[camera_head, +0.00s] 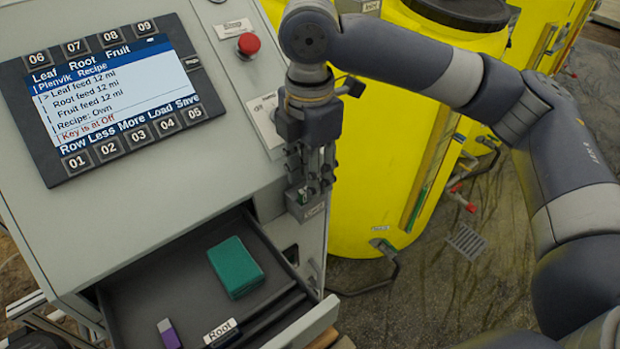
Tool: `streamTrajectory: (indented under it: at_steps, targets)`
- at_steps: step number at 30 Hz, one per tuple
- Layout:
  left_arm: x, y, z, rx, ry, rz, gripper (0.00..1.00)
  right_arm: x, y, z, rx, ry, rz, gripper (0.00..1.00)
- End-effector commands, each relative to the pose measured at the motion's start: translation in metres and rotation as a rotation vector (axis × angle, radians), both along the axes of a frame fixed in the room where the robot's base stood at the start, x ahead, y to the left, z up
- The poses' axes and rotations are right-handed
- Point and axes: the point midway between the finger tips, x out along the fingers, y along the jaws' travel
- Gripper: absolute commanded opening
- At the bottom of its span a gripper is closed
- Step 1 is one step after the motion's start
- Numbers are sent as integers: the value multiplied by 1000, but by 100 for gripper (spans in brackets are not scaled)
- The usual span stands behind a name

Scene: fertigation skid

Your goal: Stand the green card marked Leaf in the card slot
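My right gripper (312,186) points down beside the right side of the grey cabinet, just above a small grey holder (309,209) that looks like the card slot. A small green and white sliver (301,193) shows at the fingertips, at the top of this holder. It may be the Leaf card, but its marking cannot be read. The fingers hide most of it, and I cannot tell whether they grip it. My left gripper is not in view.
The open drawer (118,311) holds a teal box (236,267), a purple and grey piece (168,333) and a white label marked Root (220,331). A screen panel (115,95) shows "Key is at Off". A red button (248,44) and yellow tanks (375,150) stand near my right arm.

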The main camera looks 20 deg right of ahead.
Motion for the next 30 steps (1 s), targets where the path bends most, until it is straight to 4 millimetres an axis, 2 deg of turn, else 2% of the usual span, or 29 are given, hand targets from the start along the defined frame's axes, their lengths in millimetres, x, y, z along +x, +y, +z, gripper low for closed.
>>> streamTrajectory:
  at_steps: [9,13,19,30]
  targets:
    - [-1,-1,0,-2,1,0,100,1,0,71,1,-4,0,33]
    - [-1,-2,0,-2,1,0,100,1,0,88,-1,-4,-1,33]
    - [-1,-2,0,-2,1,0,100,0,0,99,-1,0,-1,33]
    - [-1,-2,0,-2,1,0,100,0,0,100,0,0,0,33]
